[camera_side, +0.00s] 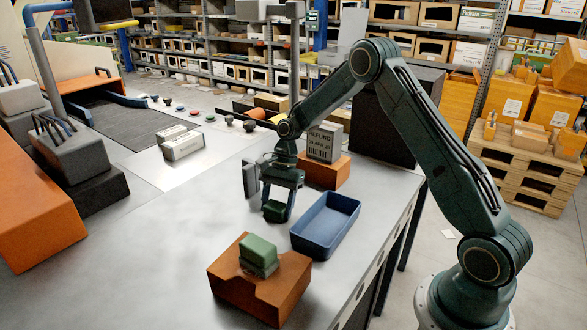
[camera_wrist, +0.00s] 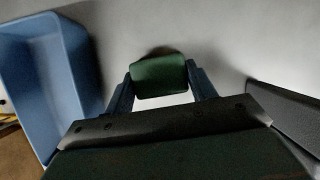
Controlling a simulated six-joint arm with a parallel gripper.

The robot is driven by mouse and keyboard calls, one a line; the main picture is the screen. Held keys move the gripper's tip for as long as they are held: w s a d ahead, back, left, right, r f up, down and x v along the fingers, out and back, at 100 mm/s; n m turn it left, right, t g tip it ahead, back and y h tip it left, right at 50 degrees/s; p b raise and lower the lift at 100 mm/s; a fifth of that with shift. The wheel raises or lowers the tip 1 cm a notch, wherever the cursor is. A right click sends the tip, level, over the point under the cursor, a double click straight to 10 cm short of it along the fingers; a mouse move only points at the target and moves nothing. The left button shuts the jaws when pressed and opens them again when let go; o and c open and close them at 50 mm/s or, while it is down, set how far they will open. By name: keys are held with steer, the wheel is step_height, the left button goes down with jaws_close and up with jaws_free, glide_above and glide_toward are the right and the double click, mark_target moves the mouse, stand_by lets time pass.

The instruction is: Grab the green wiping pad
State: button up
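A green pad (camera_side: 275,211) sits between the two fingers of my gripper (camera_side: 278,204), low over the grey table. In the wrist view the green pad (camera_wrist: 159,77) fills the gap between the fingertips of my gripper (camera_wrist: 160,82), with both fingers against its sides. My gripper appears shut on it. I cannot tell whether its underside touches the table. A second, lighter green block with a greyish lower part (camera_side: 258,252) rests on an orange notched block (camera_side: 262,290) nearer the camera, apart from my gripper.
An empty blue tray (camera_side: 325,224) stands just right of my gripper; it also shows at left in the wrist view (camera_wrist: 42,80). A dark grey upright plate (camera_side: 250,179) stands close on the left. A labelled grey box (camera_side: 324,142) sits on an orange block behind. The table's left front is clear.

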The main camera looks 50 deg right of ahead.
mark_target(277, 203)
steer(key=shift+c, duration=1.1)
steer(key=shift+r, duration=0.15)
step_height(277, 203, up, 10)
steer(key=shift+f, duration=0.15)
